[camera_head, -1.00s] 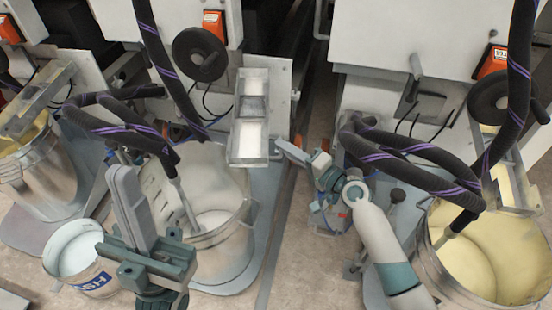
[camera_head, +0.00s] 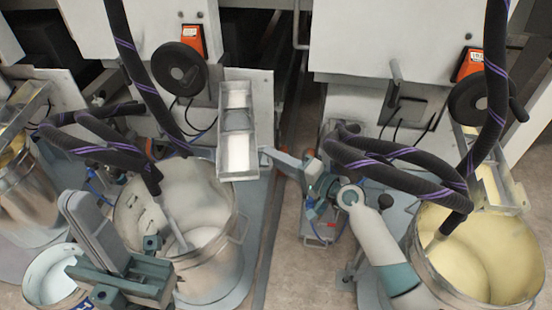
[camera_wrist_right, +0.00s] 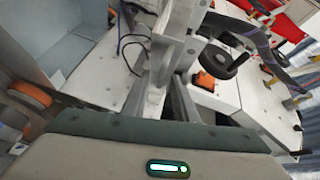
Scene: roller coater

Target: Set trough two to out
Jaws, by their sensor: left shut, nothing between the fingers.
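The middle trough (camera_head: 238,168), a narrow clear-walled tray with pale compartments, sticks out from the middle machine over the rear right rim of a steel pot (camera_head: 222,262). I take it as trough two, though no label is readable. My right gripper (camera_head: 272,154) is just right of the trough's front end; I cannot tell whether it touches. In the right wrist view its grey fingers (camera_wrist_right: 166,85) overlap with metal parts, so its opening is unclear. My left gripper (camera_head: 72,203) is shut and empty, in front of the pot at lower left.
A similar trough (camera_head: 513,187) is at the right above a yellow-filled pot (camera_head: 505,262), another (camera_head: 22,112) at the far left. Black hoses (camera_head: 130,60) hang across the pots. A handwheel (camera_head: 180,69) sits behind the middle trough. A white bucket (camera_head: 42,277) stands at lower left.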

